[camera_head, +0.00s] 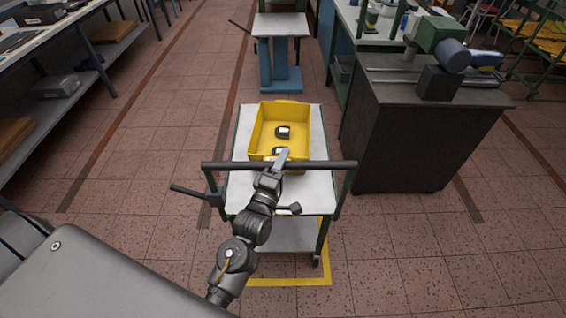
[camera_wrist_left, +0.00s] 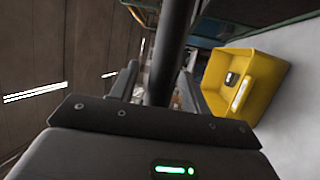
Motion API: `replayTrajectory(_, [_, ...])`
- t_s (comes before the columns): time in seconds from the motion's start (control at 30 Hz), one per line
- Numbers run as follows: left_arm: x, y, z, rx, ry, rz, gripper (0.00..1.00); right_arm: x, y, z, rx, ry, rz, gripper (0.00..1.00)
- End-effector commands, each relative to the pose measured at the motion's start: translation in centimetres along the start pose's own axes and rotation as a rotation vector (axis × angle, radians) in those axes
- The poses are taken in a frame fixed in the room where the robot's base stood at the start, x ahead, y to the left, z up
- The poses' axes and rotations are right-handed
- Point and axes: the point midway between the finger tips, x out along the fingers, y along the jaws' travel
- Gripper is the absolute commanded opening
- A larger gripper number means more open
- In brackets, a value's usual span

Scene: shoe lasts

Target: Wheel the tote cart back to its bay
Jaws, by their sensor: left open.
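The tote cart (camera_head: 312,190) is a white-topped cart with dark green legs and a dark handle bar (camera_head: 325,165) across its near end. A yellow tote (camera_head: 256,135) with two small dark-and-white items stands on its top. My left gripper (camera_head: 277,168) is at the middle of the handle bar. In the left wrist view the bar (camera_wrist_left: 172,45) runs between the open fingers of the gripper (camera_wrist_left: 155,90); contact is unclear. The yellow tote (camera_wrist_left: 268,88) shows to the right there. My right gripper is not in view.
A yellow floor line (camera_head: 300,283) shows under the cart's near end. A dark cabinet (camera_head: 415,135) with a machine on top stands close on the right. A blue pedestal stand (camera_head: 282,65) is beyond the cart. A workbench (camera_head: 50,45) lines the left; floor between is clear.

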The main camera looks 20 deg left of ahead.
Motion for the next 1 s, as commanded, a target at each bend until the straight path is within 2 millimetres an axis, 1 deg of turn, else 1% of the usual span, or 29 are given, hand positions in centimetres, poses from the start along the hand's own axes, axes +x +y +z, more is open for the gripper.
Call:
replayTrajectory(0.13, [-1.9, -0.3, 0.0, 0.0, 0.001, -0.002, 0.47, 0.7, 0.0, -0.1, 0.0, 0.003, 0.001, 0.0])
replayTrajectory(0.4, [-7.4, -0.4, -0.1, 0.0, 0.002, -0.004, 0.47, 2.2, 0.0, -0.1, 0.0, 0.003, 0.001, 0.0])
replayTrajectory(0.53, [-9.3, -0.3, -0.1, 0.0, 0.001, -0.004, 0.47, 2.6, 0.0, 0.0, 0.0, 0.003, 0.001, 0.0])
replayTrajectory(0.7, [-10.6, -0.1, -0.1, 0.0, 0.002, -0.001, 0.47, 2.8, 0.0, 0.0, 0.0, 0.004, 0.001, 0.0])
replayTrajectory(1.0, [-10.8, 0.0, -0.1, 0.0, 0.002, -0.001, 0.47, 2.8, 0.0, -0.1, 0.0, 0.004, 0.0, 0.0])
